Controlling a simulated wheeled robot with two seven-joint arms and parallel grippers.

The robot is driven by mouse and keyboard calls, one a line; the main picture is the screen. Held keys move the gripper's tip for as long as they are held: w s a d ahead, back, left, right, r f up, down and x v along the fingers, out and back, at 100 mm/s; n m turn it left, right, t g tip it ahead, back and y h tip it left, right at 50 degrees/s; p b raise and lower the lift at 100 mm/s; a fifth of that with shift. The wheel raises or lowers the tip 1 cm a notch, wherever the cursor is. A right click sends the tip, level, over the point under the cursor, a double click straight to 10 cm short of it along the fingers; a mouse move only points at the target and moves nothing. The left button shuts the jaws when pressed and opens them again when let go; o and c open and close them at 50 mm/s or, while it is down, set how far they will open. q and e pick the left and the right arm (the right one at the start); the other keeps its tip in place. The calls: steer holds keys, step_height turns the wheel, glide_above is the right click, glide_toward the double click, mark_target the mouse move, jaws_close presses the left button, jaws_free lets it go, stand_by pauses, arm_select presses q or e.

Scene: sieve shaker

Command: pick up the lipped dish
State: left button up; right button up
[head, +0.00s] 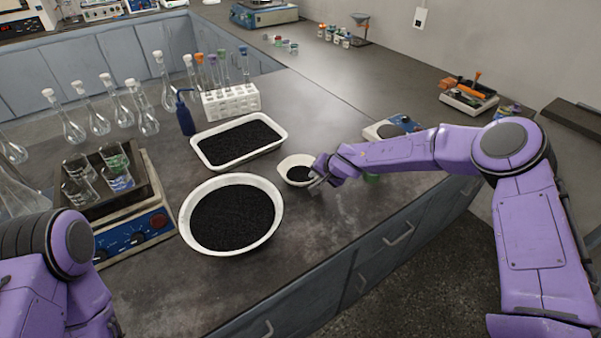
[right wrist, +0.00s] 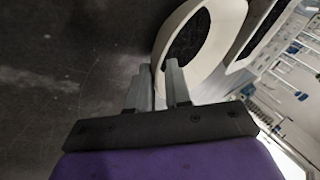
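The lipped dish (head: 285,163) is a small white dish with dark granules in it, standing on the dark bench. My right gripper (head: 316,182) is at its right near edge in the head view. In the right wrist view the dish's pale wall (right wrist: 218,62) is close ahead. The two grey fingers (right wrist: 159,66) stand a little apart, with the edge of the dish between their tips. Whether they touch it I cannot tell. My left arm shows at lower left in the head view; its gripper is out of view.
A large round white bowl (head: 189,222) and a white rectangular tray (head: 199,150), both with black granules, stand left of the dish. A small scale (head: 383,131) stands behind my right forearm. The bench's front edge is near. Flasks and a hotplate (head: 143,237) are at left.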

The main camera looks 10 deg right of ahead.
steer(key=shift+w+a+f, duration=0.15)
steer(key=shift+w+f, duration=0.3)
steer(key=shift+f, duration=0.1)
steer(key=shift+s, duration=0.1)
jaws_close()
steer(key=shift+r, duration=0.15)
